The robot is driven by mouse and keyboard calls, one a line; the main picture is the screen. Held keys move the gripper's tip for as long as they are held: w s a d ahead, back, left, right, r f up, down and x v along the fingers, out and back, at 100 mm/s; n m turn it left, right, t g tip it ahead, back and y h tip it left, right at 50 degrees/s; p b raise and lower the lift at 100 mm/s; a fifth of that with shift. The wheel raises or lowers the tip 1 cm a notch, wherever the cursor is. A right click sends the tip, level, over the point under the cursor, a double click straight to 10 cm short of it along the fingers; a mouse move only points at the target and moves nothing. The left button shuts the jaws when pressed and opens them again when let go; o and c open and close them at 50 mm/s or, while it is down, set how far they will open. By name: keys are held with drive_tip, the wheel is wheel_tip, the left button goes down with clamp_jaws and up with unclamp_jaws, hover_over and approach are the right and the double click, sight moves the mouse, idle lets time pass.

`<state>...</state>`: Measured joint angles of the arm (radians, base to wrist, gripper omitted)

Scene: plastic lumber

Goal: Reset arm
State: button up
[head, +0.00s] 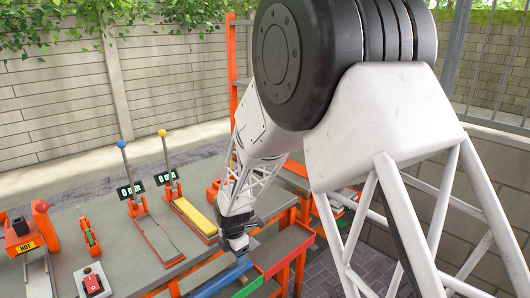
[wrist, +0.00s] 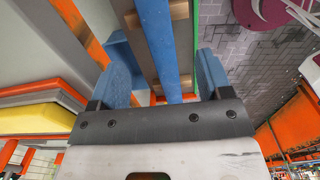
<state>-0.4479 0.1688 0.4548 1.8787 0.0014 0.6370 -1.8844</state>
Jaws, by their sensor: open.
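My gripper (head: 240,254) hangs at the near right edge of the grey table in the head view, its fingers small and partly hidden there. In the wrist view my gripper (wrist: 163,72) shows two blue fingers spread apart, with nothing clasped between them. A long blue plank (wrist: 157,32) runs past the gap between the fingers, beyond the tips. Its contact with the fingers cannot be made out. In the head view the blue plank (head: 222,282) lies just below and left of the gripper.
The grey table (head: 110,235) holds a yellow plank (head: 195,217), two ball-topped levers with displays, a red button box (head: 92,285) and an orange device marked HOT (head: 22,246). Orange rails (head: 285,250) stand right of the gripper. Open paving lies further right.

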drive_tip(key=s+d+r+m+t, duration=0.1)
drive_tip(key=s+d+r+m, duration=0.55)
drive_tip(key=d+r, duration=0.35)
drive_tip(key=s+d+r+m, duration=0.65)
drive_tip(key=d+r, duration=0.25)
drive_tip(key=r, duration=0.2)
drive_tip(key=s+d+r+m, duration=0.2)
drive_tip(key=s+d+m, duration=0.2)
drive_tip(key=s, duration=0.3)
drive_tip(key=s+d+r+m+t, duration=0.1)
drive_tip(key=s+d+r+m, duration=0.2)
drive_tip(key=s, duration=0.4)
drive_tip(key=s+d+r+m, duration=0.2)
drive_tip(key=s+d+m, duration=0.3)
drive_tip(key=s+m, duration=0.2)
drive_tip(key=shift+r+t, duration=0.25)
drive_tip(key=shift+t, duration=0.05)
